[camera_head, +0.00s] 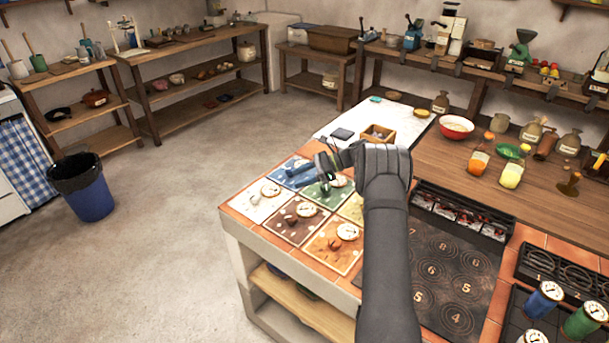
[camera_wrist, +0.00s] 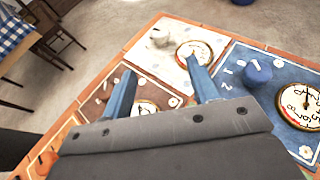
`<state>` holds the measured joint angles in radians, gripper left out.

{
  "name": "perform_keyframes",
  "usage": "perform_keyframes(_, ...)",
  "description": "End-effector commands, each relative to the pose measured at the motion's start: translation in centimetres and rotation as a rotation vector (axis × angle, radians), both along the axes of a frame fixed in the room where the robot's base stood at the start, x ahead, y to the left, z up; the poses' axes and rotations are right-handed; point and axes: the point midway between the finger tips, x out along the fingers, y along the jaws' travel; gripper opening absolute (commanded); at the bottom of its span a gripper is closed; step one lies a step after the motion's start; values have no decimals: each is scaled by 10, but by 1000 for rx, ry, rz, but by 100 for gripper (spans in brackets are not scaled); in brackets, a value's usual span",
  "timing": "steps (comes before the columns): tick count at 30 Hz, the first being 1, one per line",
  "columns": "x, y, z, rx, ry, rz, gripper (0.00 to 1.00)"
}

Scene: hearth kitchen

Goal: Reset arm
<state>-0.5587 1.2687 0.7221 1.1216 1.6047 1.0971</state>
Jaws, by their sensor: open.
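My gripper (camera_head: 328,163) is held above the coloured tile panels at the far left part of the counter. In the wrist view its two blue fingers (camera_wrist: 160,86) stand apart with nothing between them. Below them lie a white panel (camera_wrist: 162,62), a brown panel and a blue panel (camera_wrist: 232,72), each with a round dial. A blue knob (camera_wrist: 258,72) sits on the blue panel. My dark arm hides part of the counter in the head view.
A wooden box (camera_head: 377,136) stands behind my gripper, and a red bowl (camera_head: 456,127) is farther right. Numbered hob plates (camera_head: 455,275) lie right of my arm. A blue bin (camera_head: 85,190) stands on the floor at left.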

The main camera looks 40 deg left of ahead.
Motion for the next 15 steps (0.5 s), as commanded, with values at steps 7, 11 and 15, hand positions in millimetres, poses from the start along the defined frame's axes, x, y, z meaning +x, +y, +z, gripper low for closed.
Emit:
perform_keyframes(7, -13, 12, -7, -1, 1, 4, 55)
perform_keyframes(11, -28, 27, -16, -1, 2, 3, 55)
perform_keyframes(15, -47, 46, -27, -1, 2, 3, 55)
